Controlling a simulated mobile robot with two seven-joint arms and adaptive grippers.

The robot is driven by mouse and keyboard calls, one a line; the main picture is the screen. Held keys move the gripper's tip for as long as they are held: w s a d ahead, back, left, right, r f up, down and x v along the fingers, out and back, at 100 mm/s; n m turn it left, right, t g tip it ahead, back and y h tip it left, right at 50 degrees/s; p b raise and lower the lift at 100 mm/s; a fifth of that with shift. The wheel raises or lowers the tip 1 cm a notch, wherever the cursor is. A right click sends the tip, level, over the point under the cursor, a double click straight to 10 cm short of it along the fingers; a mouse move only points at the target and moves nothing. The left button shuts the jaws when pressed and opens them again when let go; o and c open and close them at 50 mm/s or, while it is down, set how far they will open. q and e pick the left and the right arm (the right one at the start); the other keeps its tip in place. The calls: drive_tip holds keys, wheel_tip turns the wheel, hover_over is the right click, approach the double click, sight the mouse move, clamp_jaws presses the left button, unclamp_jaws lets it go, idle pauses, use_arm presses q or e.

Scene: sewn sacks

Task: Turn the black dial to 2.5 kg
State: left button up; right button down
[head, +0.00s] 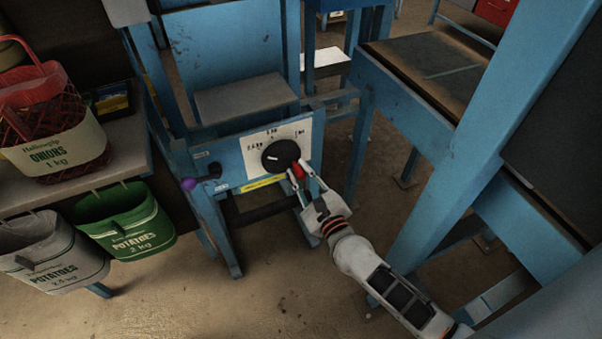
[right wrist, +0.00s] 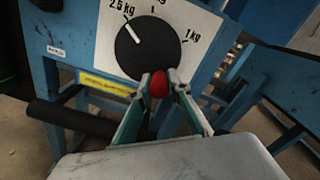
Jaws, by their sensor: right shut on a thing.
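The black dial (head: 281,156) sits on a white scale plate (head: 256,143) on the front of a blue machine. In the right wrist view the dial (right wrist: 148,48) has a white pointer line aimed up and left, towards the 2.5 kg label (right wrist: 122,6); I cannot tell whether it is exactly on the mark. The 1 kg label (right wrist: 192,36) is on the right. My right gripper (head: 298,170) is shut on the red knob (right wrist: 159,84) at the dial's lower right edge. My left gripper is not in view.
Below the plate is a yellow label strip (right wrist: 108,83) and a dark bar (right wrist: 65,115). A purple knob (head: 188,184) sticks out at the left. Green (head: 125,222) and grey (head: 45,255) potato sacks hang left. A blue frame post (head: 500,140) stands right of my right arm.

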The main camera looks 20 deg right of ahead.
drive_tip(key=c, duration=1.8)
unclamp_jaws()
drive_tip(key=shift+r, duration=0.2)
drive_tip(key=shift+c, duration=0.2)
drive_tip(key=shift+f, duration=0.1)
drive_tip(key=shift+s, duration=0.35)
drive_tip(key=s, duration=0.6)
drive_tip(key=shift+s+d, duration=0.25)
drive_tip(key=shift+s, duration=0.1)
